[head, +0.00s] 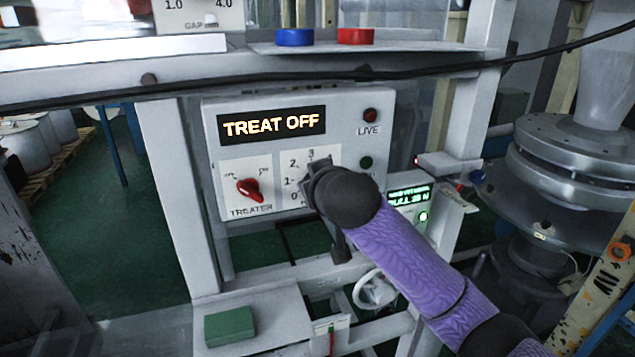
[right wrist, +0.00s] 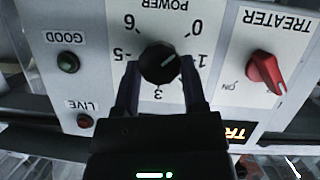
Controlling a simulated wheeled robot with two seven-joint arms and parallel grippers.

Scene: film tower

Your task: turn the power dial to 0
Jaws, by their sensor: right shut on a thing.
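The black power dial (right wrist: 160,64) is on a white scale plate in the right wrist view, which shows the panel upside down. Its white pointer line points between 0 and 1. My right gripper (right wrist: 160,80) has one finger on each side of the dial and is shut on it. In the head view my right gripper (head: 318,185) is at the panel and hides the dial; only part of its scale shows. The display (head: 271,124) reads TREAT OFF. My left gripper is not in view.
The red treater switch (head: 250,189) is beside the power dial. The red LIVE lamp (head: 370,115) and a green lamp (head: 366,162) are to the right.

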